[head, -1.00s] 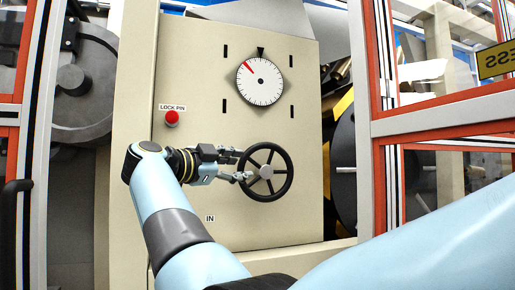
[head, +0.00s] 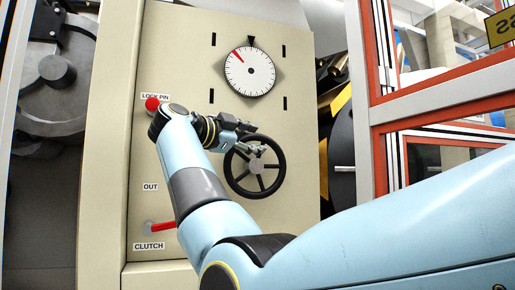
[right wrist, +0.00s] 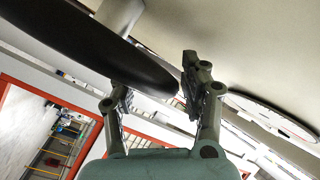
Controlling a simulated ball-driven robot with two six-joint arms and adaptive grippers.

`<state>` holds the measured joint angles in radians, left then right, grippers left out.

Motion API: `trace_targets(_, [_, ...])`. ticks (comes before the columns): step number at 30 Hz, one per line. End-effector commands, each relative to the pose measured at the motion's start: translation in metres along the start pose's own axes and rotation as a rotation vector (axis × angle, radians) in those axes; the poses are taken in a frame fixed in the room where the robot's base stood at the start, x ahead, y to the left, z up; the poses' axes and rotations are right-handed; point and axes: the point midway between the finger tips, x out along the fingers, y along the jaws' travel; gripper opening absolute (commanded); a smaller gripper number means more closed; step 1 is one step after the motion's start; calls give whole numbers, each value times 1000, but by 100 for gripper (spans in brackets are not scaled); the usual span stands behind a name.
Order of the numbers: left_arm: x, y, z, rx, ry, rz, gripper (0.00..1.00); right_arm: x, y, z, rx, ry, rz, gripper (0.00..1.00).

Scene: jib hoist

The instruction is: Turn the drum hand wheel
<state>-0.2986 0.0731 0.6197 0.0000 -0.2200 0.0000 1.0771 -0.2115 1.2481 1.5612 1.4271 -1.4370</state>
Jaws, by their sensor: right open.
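The drum hand wheel (head: 281,168) is a black spoked wheel with a grey hub, on the beige panel. My right gripper (head: 256,138) is at the wheel's upper rim in the head view, reaching in from the left. In the right wrist view, its two fingers (right wrist: 155,82) stand apart, and the dark wheel rim (right wrist: 85,45) runs from the upper left to the space between them. I cannot tell whether either finger touches the rim. Above the wheel is a white dial (head: 250,72) with a red mark left of the black top pointer. My left gripper is not in view.
A red lock pin knob (head: 152,104) sits close beside my right wrist. A red clutch lever (head: 162,227) is low on the panel. An orange-red framed enclosure (head: 368,140) stands to the right.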

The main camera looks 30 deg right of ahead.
Motion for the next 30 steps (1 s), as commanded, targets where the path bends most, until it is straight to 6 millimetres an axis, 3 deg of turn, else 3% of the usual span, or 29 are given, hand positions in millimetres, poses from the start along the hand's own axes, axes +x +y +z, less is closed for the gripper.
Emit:
trace_targets(8, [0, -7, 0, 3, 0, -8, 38, 1, 0, -1, 0, 0, -1, 45])
trace_targets(19, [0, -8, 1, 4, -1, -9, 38, 1, -2, -2, 2, 0, -5, 0])
trace_targets(30, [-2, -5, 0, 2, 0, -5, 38, 1, -5, -5, 9, -1, -4, 0])
